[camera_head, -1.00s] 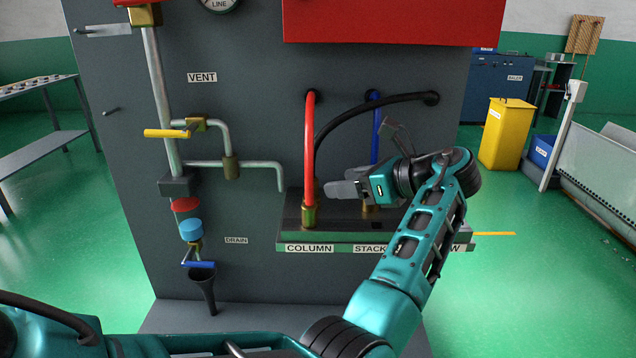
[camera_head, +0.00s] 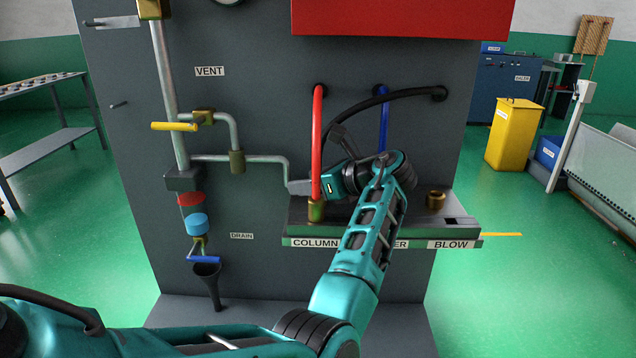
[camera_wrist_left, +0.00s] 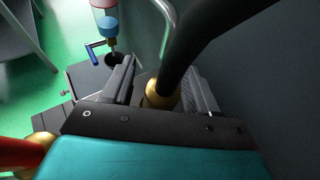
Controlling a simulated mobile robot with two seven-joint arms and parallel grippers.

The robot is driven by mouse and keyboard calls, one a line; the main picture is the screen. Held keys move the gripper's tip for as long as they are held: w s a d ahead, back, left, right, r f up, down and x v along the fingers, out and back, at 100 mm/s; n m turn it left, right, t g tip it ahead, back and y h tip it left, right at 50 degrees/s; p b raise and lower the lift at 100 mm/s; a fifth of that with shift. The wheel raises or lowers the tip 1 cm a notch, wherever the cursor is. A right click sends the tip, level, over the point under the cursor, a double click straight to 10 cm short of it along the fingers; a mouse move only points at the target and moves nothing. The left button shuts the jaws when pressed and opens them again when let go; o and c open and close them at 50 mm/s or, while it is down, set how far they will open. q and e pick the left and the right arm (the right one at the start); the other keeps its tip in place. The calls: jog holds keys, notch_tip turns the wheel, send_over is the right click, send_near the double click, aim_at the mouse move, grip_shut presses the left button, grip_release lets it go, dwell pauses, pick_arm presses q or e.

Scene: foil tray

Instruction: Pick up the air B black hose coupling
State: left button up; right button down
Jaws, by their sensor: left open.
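The black hose (camera_head: 385,100) arcs from a port in the dark panel, down and left behind the red hose. Its brass coupling (camera_wrist_left: 159,96) shows in the left wrist view, between the two fingers of my left gripper (camera_head: 300,187). The fingers are open, one on each side of the coupling; I cannot tell if either touches it. In the head view the red hose and my left arm hide that coupling. My right gripper is not in view.
The red hose (camera_head: 318,130) with its brass coupling (camera_head: 316,211) stands close in front of my gripper. The blue hose (camera_head: 384,130) runs down behind my arm. A bare brass fitting (camera_head: 435,200) stands on the shelf near the BLOW label (camera_head: 451,245). A pipe with valves is at left.

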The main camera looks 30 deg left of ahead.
pick_arm(q)
jog(key=c, duration=1)
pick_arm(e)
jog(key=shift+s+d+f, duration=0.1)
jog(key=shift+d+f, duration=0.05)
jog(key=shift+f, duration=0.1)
